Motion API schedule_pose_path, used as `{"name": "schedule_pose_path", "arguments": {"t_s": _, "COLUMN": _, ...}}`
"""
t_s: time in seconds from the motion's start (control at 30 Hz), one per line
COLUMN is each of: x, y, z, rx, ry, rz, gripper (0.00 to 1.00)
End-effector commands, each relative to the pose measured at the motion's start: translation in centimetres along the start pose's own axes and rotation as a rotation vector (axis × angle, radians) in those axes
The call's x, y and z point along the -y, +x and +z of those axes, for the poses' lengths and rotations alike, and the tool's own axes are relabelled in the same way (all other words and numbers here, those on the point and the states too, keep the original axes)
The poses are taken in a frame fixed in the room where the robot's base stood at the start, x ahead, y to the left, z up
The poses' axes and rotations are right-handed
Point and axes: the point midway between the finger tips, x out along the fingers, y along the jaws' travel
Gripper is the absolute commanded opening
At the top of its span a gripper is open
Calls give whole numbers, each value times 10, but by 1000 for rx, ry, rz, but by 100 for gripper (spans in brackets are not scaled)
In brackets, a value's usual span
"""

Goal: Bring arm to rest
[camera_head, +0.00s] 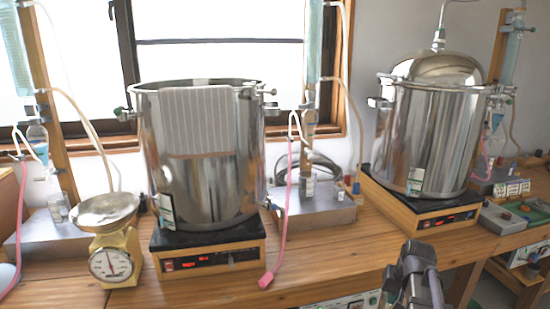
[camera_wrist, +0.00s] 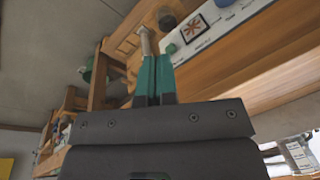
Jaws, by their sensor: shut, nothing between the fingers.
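My gripper (camera_wrist: 156,60) shows in the wrist view with its two teal fingers side by side, shut and empty. The fingers reach toward the underside of a wooden bench edge and a pale control panel (camera_wrist: 205,25), and I cannot tell the gap between them. In the head view, a dark grey part of my arm stands at the lower right, in front of the wooden bench (camera_head: 340,262). The fingertips cannot be made out there.
An open steel pot (camera_head: 205,130) and a lidded steel pot (camera_head: 430,140) stand on heaters. A scale (camera_head: 108,240) is at the left. Glass condenser stands rise behind. The floor in front of the right bench looks open.

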Motion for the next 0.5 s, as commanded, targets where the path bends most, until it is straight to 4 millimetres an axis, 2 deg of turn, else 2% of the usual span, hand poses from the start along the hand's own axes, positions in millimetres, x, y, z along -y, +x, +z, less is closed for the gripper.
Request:
{"name": "schedule_pose_path", "arguments": {"t_s": 0.03, "x": 24, "y": 1, "z": 39, "rx": 38, "ry": -47, "rz": 31, "gripper": 0}}
{"name": "schedule_pose_path", "arguments": {"t_s": 0.1, "x": 50, "y": 2, "z": 77, "rx": 83, "ry": -111, "rz": 76, "gripper": 0}}
{"name": "schedule_pose_path", "arguments": {"t_s": 0.2, "x": 84, "y": 3, "z": 126, "rx": 122, "ry": -216, "rz": 126, "gripper": 0}}
{"name": "schedule_pose_path", "arguments": {"t_s": 0.3, "x": 120, "y": 5, "z": 164, "rx": 133, "ry": -335, "rz": 142, "gripper": 0}}
{"name": "schedule_pose_path", "arguments": {"t_s": 0.37, "x": 146, "y": 8, "z": 173, "rx": 137, "ry": -404, "rz": 136, "gripper": 0}}
{"name": "schedule_pose_path", "arguments": {"t_s": 0.43, "x": 154, "y": -31, "z": 166, "rx": 136, "ry": -406, "rz": 136, "gripper": 0}}
{"name": "schedule_pose_path", "arguments": {"t_s": 0.5, "x": 157, "y": -56, "z": 163, "rx": 136, "ry": -403, "rz": 135, "gripper": 0}}
